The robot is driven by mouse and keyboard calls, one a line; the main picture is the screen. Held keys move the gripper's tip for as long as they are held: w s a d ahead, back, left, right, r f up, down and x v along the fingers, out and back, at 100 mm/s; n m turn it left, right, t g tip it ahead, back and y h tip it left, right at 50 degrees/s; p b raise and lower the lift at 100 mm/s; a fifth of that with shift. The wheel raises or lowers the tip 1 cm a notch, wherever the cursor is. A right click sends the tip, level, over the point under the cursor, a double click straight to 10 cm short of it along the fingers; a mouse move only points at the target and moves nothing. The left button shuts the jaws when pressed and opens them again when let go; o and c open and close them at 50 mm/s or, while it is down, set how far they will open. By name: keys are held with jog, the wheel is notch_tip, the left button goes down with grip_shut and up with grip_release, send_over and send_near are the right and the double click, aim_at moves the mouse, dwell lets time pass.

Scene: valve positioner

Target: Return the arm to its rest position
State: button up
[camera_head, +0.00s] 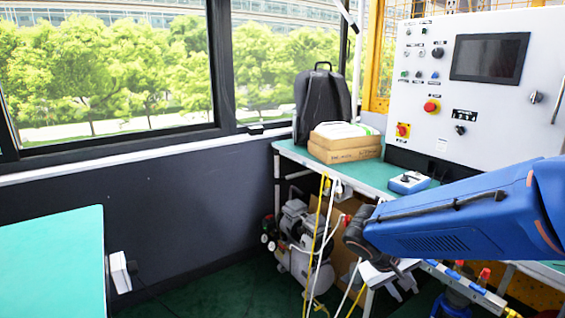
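My blue arm reaches in from the right edge of the head view, in front of the green-topped bench (290,150). Its dark joint is at the left end of the blue link, near the bench's front edge. Below that joint a pale grey part with finger-like tips, which looks like my gripper (403,284), hangs lower than the bench top. It is small and partly covered by the arm. I cannot tell whether it is open or shut, and I see nothing clearly held in it.
A white control cabinet (450,120) stands behind the arm. A compressor (298,235) and hanging hoses are below.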

jog(key=s+a+r+t+y, duration=0.1)
jog(key=s+r+y, duration=0.2)
jog(key=s, duration=0.4)
jog(key=s+r+m+t+y, duration=0.1)
jog(key=s+r+y, duration=0.2)
jog(key=s, duration=0.5)
jog(key=shift+s+a+t, duration=0.25)
jog(key=shift+a+t, duration=0.05)
jog(key=shift+a, duration=0.05)
dwell(0.4)
